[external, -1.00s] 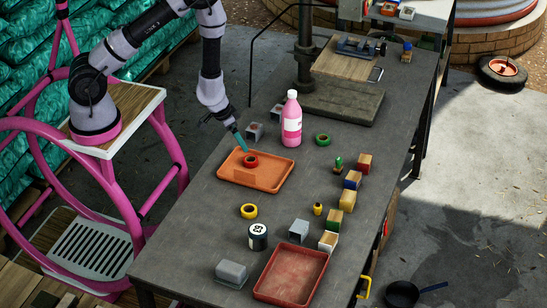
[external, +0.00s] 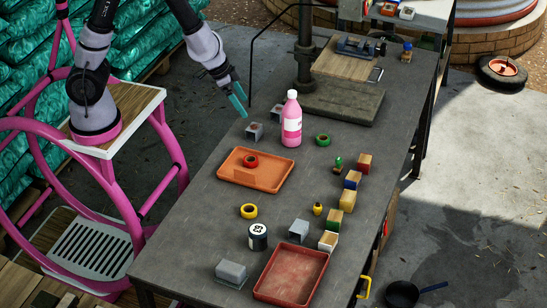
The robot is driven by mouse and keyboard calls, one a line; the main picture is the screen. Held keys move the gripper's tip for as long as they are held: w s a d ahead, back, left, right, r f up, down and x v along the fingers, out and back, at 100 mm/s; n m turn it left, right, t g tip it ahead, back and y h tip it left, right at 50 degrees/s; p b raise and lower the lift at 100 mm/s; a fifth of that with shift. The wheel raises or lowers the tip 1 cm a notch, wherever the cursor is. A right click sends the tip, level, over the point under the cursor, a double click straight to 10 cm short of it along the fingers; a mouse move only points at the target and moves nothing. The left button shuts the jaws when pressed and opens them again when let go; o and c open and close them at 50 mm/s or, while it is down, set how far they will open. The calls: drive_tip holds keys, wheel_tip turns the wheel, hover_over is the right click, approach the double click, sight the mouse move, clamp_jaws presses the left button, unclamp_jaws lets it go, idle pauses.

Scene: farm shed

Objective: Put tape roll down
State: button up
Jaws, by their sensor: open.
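A red tape roll (external: 250,160) lies flat in the orange tray (external: 268,179), toward its back edge. My gripper (external: 240,104) is open and empty, raised above the table behind the tray and apart from the roll. A yellow tape roll (external: 249,211) lies on the bare table in front of the tray. A green tape roll (external: 322,140) lies on the table right of the pink bottle.
A pink bottle (external: 291,122) stands near grey blocks (external: 254,131) behind the tray. Coloured blocks (external: 352,181) line the right side. The table's left front is clear.

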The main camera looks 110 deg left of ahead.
drive_tip(key=s+d+r+m+t, duration=0.1)
drive_tip(key=s+d+r+m, duration=0.25)
drive_tip(key=d+r, duration=0.55)
drive_tip(key=s+d+r+m+t, duration=0.1)
drive_tip(key=s+d+r+m, duration=0.3)
drive_tip(key=r, duration=0.8)
drive_tip(key=s+d+r+m, duration=0.1)
drive_tip(key=s+d+r, duration=0.3)
drive_tip(key=s, duration=0.5)
drive_tip(key=shift+r+t+h, duration=0.3)
drive_tip(key=shift+r, duration=0.3)
drive_tip(key=c, duration=0.7)
